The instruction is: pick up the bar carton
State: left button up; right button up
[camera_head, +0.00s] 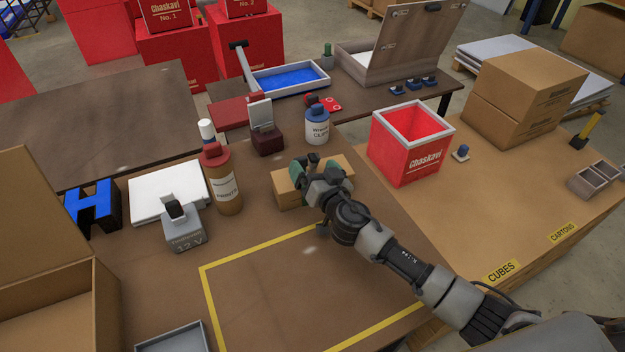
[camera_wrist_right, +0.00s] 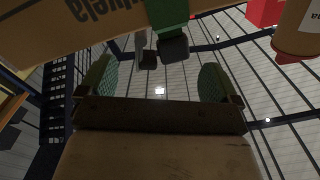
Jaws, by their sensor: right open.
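A long, low brown carton (camera_head: 284,188), which seems to be the bar carton, lies on the brown table in the head view. My right gripper (camera_head: 312,176) is at its middle and hides that part. In the right wrist view, a carton with dark lettering (camera_wrist_right: 70,32) spans the upper left. There the right gripper (camera_wrist_right: 157,85) shows its two green-padded fingers spread apart with nothing between them. I cannot tell whether the fingers touch the carton. My left gripper is not in view.
An orange-brown bottle (camera_head: 226,190) and a grey 12 V block (camera_head: 184,228) stand left of the carton. A white bottle (camera_head: 317,128) and dark red device (camera_head: 265,130) stand behind. A red box (camera_head: 408,150) is at right. A yellow-taped area (camera_head: 235,262) in front is clear.

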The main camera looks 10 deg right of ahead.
aim_at(307, 156)
jog(key=shift+w+a, duration=0.25)
jog(key=shift+w, duration=0.75)
jog(key=shift+w+a, duration=0.2)
jog(key=shift+w, duration=0.75)
jog(key=shift+s, duration=0.1)
jog(key=shift+c, duration=0.2)
jog(key=c, duration=1.7)
